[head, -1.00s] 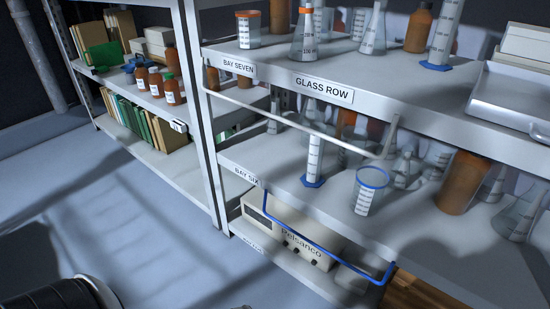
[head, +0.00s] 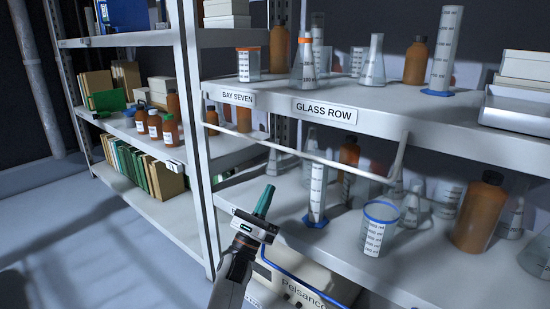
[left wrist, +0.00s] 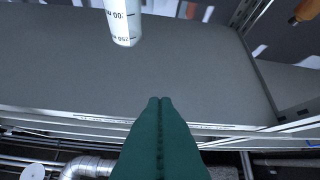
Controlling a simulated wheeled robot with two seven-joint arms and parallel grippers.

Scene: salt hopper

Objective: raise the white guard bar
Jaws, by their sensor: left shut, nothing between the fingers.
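The white guard bar (head: 300,154) runs across the front of the middle shelf opening, below the GLASS ROW label. Its right end bends up to the upper shelf edge. My left gripper (head: 268,188) is in front of the middle shelf edge, below the bar's middle and apart from it in the picture. Its dark green fingers are shut and empty, pointing up. In the left wrist view the closed fingertips (left wrist: 160,101) lie over a grey shelf surface. I cannot make out the bar for sure there. My right gripper is not in view.
Behind the bar stand a measuring cylinder (head: 317,191), a blue-rimmed beaker (head: 377,235) and a brown bottle (head: 478,213). A blue bar (head: 300,276) crosses the lower opening. Glassware stands on the upper shelf (head: 430,116). The floor at left (head: 90,235) is clear.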

